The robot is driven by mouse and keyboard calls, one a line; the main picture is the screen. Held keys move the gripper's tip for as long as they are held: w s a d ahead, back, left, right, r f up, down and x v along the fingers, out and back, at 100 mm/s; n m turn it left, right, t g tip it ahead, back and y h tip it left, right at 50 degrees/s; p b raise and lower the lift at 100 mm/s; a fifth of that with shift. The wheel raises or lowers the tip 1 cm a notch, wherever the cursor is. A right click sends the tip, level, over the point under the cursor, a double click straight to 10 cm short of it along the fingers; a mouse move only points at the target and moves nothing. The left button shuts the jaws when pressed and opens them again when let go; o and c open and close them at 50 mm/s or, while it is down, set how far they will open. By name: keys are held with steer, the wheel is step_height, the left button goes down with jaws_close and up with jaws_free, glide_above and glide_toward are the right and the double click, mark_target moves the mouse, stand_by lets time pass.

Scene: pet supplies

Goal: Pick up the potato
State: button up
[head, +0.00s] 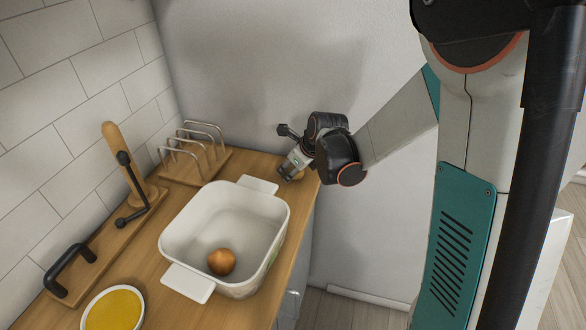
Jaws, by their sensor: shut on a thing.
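My gripper (285,172) is low at the back right corner of the wooden counter, beyond the white dish. It is shut on a tan thing (298,176), mostly hidden by the fingers and wrist, which looks like the potato. I cannot tell whether it still touches the counter. A round orange-brown item (221,262), perhaps an onion, lies inside the white dish, apart from my gripper.
The deep white dish (175,240) with two flat handles stands mid-counter (265,162). A wooden rack with metal loops (196,160) is behind it. The wall is close behind my gripper.

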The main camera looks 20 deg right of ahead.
step_height(320, 180, up, 19)
steer(key=p, duration=0.7)
steer(key=s+a+r+p, duration=0.2)
steer(key=s+a+p, duration=0.1)
steer(key=s+a, duration=0.6)
steer(key=s+a+f+b, duration=0.3)
steer(key=s+a+f, duration=0.4)
steer(key=a, duration=0.1)
steer(key=shift+s+a+b, duration=0.25)
steer(key=shift+a+b, duration=0.1)
steer(key=shift+f, duration=0.1)
steer(key=shift+w, duration=0.1)
steer(key=shift+w+a, duration=0.15)
steer(key=shift+w, duration=0.3)
steer(key=shift+f, duration=0.15)
steer(key=shift+f+b, duration=3.45)
steer(key=shift+f, duration=0.45)
